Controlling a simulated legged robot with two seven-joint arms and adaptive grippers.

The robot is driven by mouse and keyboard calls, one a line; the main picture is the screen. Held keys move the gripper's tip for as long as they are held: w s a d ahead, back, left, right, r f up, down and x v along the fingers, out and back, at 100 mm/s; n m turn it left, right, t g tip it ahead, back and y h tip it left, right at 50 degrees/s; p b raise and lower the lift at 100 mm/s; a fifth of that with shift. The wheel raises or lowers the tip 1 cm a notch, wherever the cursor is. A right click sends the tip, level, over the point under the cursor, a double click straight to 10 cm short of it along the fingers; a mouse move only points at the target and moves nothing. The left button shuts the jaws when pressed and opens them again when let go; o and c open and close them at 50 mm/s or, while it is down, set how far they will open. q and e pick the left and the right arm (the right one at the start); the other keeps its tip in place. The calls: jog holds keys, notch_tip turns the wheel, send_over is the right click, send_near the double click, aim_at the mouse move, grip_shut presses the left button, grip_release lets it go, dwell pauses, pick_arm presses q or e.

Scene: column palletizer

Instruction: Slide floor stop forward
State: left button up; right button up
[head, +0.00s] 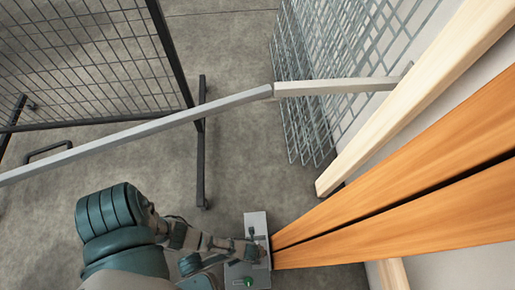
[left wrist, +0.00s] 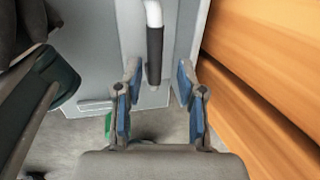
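The floor stop looks to be the grey metal unit (head: 256,222) on the floor at the lower middle of the head view, beside the ends of the orange planks. In the left wrist view its grey panel (left wrist: 100,50) carries a white rod with a black handle grip (left wrist: 155,55). My left gripper (head: 254,250) is at this unit. In the left wrist view my left gripper (left wrist: 158,82) has its blue-padded fingers apart, one on each side of the handle, with visible gaps. A green part (head: 247,282) shows at the unit's near end. My right gripper is not seen.
Orange planks (head: 400,200) lie close on the right of the unit. A pale wooden beam (head: 420,95) and wire mesh panels (head: 325,80) stand beyond. A grey bar (head: 150,130) crosses above the floor. A dark mesh fence (head: 90,60) stands left. Bare floor (head: 235,160) lies between.

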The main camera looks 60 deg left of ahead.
pick_arm(q)
notch_tip(320, 180, up, 12)
jog(key=s+a, duration=0.1)
jog(key=s, duration=0.1)
jog(key=shift+f, duration=0.25)
dwell(0.4)
jog(key=shift+s, duration=0.1)
